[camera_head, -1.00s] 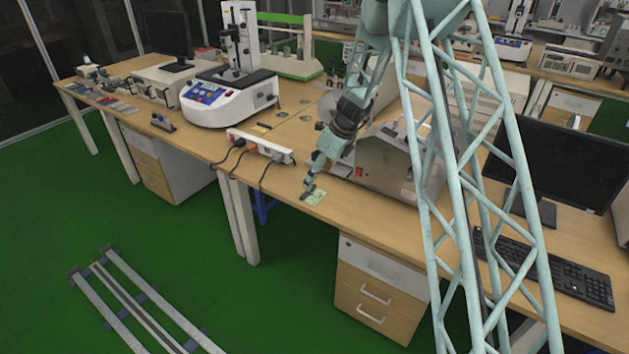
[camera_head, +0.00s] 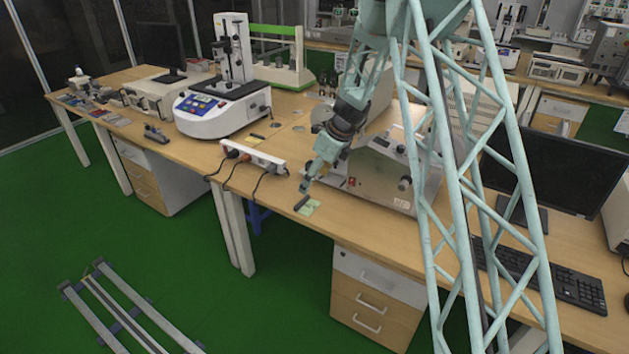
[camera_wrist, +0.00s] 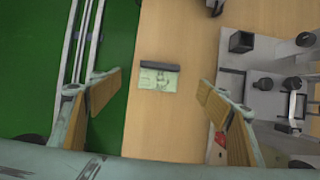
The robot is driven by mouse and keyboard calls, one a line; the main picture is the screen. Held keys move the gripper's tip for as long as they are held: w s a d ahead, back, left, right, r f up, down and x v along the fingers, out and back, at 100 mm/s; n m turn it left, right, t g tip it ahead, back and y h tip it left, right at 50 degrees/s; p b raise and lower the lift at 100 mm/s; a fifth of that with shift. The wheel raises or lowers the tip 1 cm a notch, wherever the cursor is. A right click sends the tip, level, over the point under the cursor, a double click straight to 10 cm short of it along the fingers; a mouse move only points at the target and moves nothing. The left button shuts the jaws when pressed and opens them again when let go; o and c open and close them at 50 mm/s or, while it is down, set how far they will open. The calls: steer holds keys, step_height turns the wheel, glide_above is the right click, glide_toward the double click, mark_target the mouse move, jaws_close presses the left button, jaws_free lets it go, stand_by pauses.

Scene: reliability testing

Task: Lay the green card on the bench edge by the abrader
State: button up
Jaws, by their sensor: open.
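The green card (camera_head: 311,208) lies flat on the wooden bench near its front edge, in front of the grey box-like machine (camera_head: 385,172), which appears to be the abrader. A dark bar lies along one side of the card (camera_wrist: 158,82) and seems to cover that side. My gripper (camera_head: 306,188) is just above the card and bar in the head view. In the wrist view my gripper (camera_wrist: 158,84) is open, with its wood-coloured fingers apart on either side of the card and nothing between them. The card shows whole apart from the side under the bar.
A power strip (camera_head: 253,157) with plugged cables lies left of the card on the bench edge. A white tester (camera_head: 222,105) stands farther left. A monitor and keyboard (camera_head: 540,278) are at right. Green floor lies beyond the front edge. Bare bench surrounds the card.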

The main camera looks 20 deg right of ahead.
steer(key=s+a+r+n, duration=0.4)
steer(key=s+r+n, duration=0.3)
steer(key=s+r, duration=0.7)
steer(key=s+a+r+n, duration=0.3)
steer(key=s+r+n, duration=0.4)
steer(key=s+r, duration=0.7)
steer(key=s+r+n+h, duration=0.1)
steer(key=s+r+n, duration=0.65)
steer(key=s, duration=0.65)
steer(key=s+d+n+h, duration=0.2)
steer(key=s+n, duration=0.4)
steer(key=s, duration=1.5)
steer(key=shift+s+r+t, duration=0.25)
steer(key=shift+s+t, duration=0.05)
steer(key=shift+w+d+r, duration=0.1)
steer(key=shift+d, duration=0.1)
